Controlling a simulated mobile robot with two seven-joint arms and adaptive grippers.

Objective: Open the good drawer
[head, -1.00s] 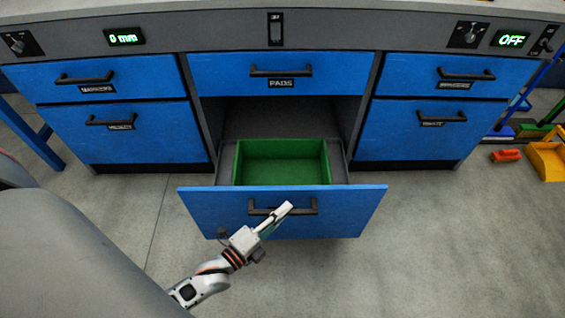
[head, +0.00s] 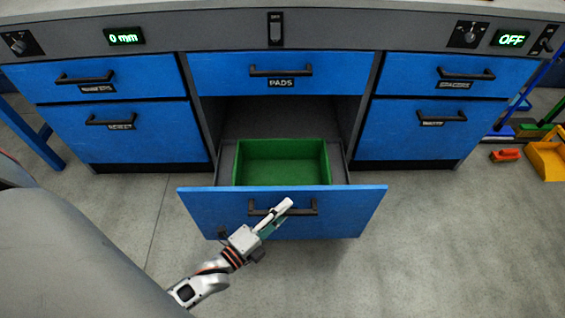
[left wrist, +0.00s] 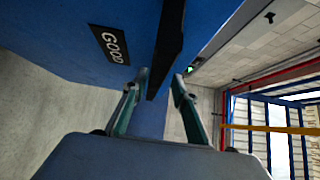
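The good drawer (head: 215,206) is the lower middle blue drawer, and it stands pulled far out from the cabinet. Its inside has a green lining (head: 285,172) and looks empty. Its dark handle (head: 305,208) runs along the front. The left wrist view shows the "GOOD" label (left wrist: 110,45) beside the dark handle (left wrist: 168,45). My left gripper (head: 279,215) is at the handle. In the left wrist view, its two fingers (left wrist: 160,84) lie on either side of the handle; whether they press on it I cannot tell. My right gripper is not in view.
The drawer marked "PADS" (head: 225,70) above is shut, as are the blue drawers at left (head: 125,145) and right (head: 395,130). An orange dustpan (head: 547,160) and a brush (head: 505,155) lie at the right. The floor in front is clear.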

